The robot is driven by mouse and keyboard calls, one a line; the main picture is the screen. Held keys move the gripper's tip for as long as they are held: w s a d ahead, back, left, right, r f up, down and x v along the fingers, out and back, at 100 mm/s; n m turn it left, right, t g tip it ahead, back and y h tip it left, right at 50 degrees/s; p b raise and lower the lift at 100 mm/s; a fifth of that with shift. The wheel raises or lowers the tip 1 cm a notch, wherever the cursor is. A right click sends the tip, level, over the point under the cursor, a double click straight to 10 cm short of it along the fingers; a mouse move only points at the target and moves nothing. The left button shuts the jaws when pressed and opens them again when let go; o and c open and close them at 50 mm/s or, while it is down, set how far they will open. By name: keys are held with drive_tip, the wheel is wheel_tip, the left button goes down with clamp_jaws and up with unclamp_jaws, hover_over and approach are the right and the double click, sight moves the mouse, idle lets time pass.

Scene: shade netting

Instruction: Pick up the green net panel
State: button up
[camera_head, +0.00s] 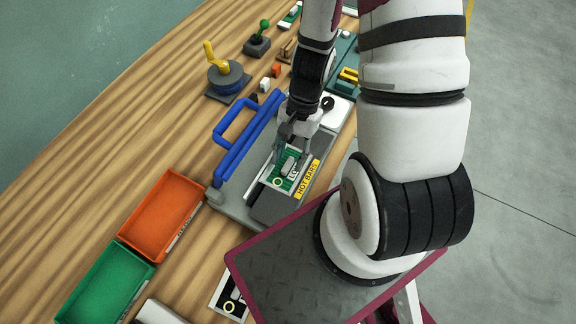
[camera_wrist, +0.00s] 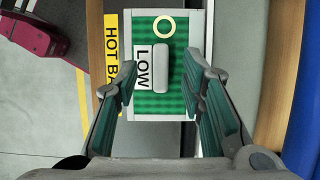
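The green net panel (camera_head: 277,183) has a pale border, a yellow ring, a grey grip block and a "LOW" label. It lies on the grey bed of the device with the blue handle (camera_head: 237,160). In the wrist view the panel (camera_wrist: 180,103) fills the middle, its grip block (camera_wrist: 162,68) upright in the picture. My gripper (camera_head: 290,147) is over the panel. In the wrist view my gripper (camera_wrist: 162,80) is open, one finger on each side of the block, with gaps between. I cannot tell how far the fingertips are above the panel.
A yellow "HOT BARS" label (camera_head: 307,179) runs along the device's right side. An orange tray (camera_head: 160,214) and a green tray (camera_head: 105,285) stand at lower left. A yellow-handled fixture (camera_head: 226,75) and a green-knobbed one (camera_head: 258,43) stand behind. The table's left side is clear.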

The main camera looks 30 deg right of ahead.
drive_tip(key=shift+s+a+f, duration=0.1)
drive_tip(key=shift+a+f, duration=0.15)
drive_tip(key=shift+f, duration=0.4)
clamp_jaws()
drive_tip(key=shift+r, duration=0.2)
